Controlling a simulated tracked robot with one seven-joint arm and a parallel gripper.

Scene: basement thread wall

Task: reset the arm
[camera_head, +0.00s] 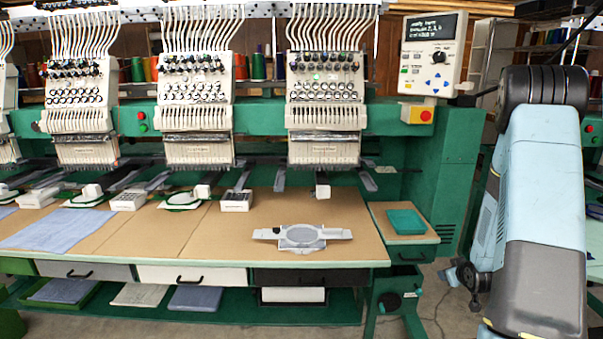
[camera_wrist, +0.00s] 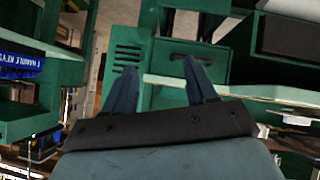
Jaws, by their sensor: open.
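My gripper (camera_wrist: 160,70) shows in the wrist view with its two dark fingers spread apart and nothing between them. Beyond the fingers are green machine panels and a pale table edge. In the head view my blue-grey arm hangs down along the right side, to the right of the embroidery machine (camera_head: 455,190). The low, dark far end of the arm is small there, near the side table, and its fingers are hard to make out. The arm looks clear of the tabletop.
The wooden worktable (camera_head: 220,235) holds a grey hoop (camera_head: 301,236), blue cloth (camera_head: 58,228) and white boxes. A small side table (camera_head: 408,248) carries a teal box (camera_head: 405,221). A control panel (camera_head: 432,55) hangs above. Some floor is open right of the side table.

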